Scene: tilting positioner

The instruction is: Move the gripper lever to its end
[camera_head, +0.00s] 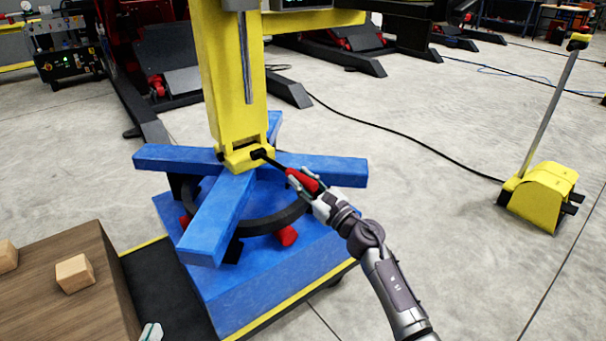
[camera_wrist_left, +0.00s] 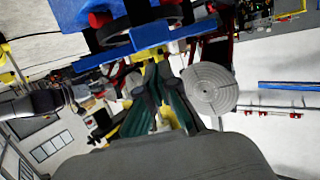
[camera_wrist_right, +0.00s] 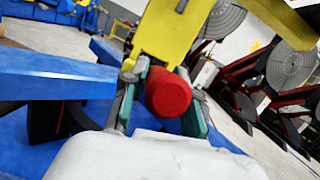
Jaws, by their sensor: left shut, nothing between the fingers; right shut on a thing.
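The lever is a black rod (camera_head: 278,163) with a red grip (camera_head: 303,180). It runs from a black pivot block at the foot of the yellow column (camera_head: 240,110) down to the right. My right gripper (camera_head: 305,184) is shut on the red grip. In the right wrist view the round end of the red grip (camera_wrist_right: 168,93) sits between the fingers. My left gripper (camera_head: 151,332) shows only as a fingertip at the bottom edge, beside the wooden box and far from the lever. In the left wrist view its fingers (camera_wrist_left: 160,100) are shut and empty.
Blue crossed beams (camera_head: 318,170) spread from the column's foot above a blue base (camera_head: 235,300). A wooden box (camera_head: 95,300) with small blocks (camera_head: 74,273) stands at lower left. A yellow foot pedal unit (camera_head: 543,195) with a pole stands at right. Floor right of the base is mostly clear.

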